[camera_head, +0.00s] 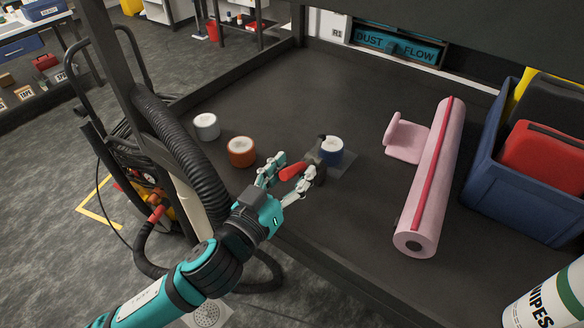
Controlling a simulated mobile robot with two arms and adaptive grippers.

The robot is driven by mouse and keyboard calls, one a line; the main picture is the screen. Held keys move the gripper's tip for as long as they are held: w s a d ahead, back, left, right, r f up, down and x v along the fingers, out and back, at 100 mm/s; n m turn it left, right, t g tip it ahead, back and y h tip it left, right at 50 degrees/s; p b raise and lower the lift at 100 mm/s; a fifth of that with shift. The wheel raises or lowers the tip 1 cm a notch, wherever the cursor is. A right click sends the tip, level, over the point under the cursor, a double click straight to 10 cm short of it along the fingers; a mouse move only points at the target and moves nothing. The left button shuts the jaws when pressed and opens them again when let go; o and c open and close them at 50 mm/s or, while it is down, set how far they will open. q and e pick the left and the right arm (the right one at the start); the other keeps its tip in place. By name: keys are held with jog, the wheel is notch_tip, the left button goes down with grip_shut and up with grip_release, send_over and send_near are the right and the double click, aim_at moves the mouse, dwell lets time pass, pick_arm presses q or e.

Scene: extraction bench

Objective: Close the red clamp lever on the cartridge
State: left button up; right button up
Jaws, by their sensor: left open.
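The red clamp lever (293,171) sticks out to the left from a dark clamp body (316,159) on the bench. The cartridge with a white top and blue band (331,150) stands upright beside the clamp on a greyish plate (345,167). My left gripper (285,178) is open, with its fingers on either side of the red lever. I cannot tell whether a finger touches it. The fingers hide part of the clamp's lower side. My right gripper is not in the picture.
An orange-banded cartridge (241,152) and a grey one (206,127) stand left on the dark bench (285,95). A pink roll (434,180) and pink holder (405,140) lie right. A blue crate (520,190) and wipes tub (552,305) stand farther right. A black hose (185,145) hangs left.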

pick_arm(q)
jog(key=shift+w, duration=0.1)
grip_shut()
dwell(0.3)
